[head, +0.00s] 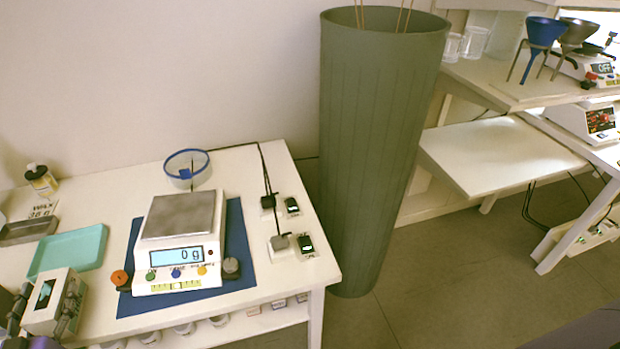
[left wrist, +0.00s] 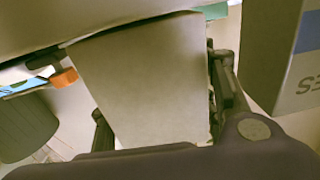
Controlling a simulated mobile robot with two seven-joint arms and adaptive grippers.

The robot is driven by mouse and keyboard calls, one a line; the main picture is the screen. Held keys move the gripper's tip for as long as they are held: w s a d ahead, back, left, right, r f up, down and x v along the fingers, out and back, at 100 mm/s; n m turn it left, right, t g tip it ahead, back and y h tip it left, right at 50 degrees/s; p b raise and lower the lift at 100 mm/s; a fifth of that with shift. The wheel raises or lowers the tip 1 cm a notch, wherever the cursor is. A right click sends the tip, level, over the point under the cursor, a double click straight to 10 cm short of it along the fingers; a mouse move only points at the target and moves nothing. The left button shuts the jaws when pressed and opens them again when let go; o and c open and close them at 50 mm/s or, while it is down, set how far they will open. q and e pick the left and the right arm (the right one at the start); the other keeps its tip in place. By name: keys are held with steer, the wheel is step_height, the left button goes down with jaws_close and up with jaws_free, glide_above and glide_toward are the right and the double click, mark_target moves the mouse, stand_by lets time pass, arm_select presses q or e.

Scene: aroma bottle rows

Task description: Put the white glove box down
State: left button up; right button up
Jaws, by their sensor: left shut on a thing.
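The white glove box (head: 45,316), with a dark slot in its top, is at the lower left of the head view, by the table's front edge. My left gripper (head: 47,307) is shut on it, with dark fingers on both sides. In the left wrist view the box (left wrist: 150,75) is a plain pale face between the fingers of the gripper (left wrist: 162,108). I cannot tell whether its underside touches the white table (head: 277,338). My right gripper is not in view.
A teal tray (head: 75,250) lies just behind the box. A scale (head: 180,230) reading 0 g stands on a blue mat (head: 238,262) to the right, with an orange knob (head: 119,278) near the box. A tall green bin (head: 370,150) stands beyond the table's right end.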

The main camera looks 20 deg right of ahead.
arm_select(q)
steer(key=shift+r, duration=0.1)
steer(key=o, duration=1.4)
steer(key=shift+f, duration=0.2)
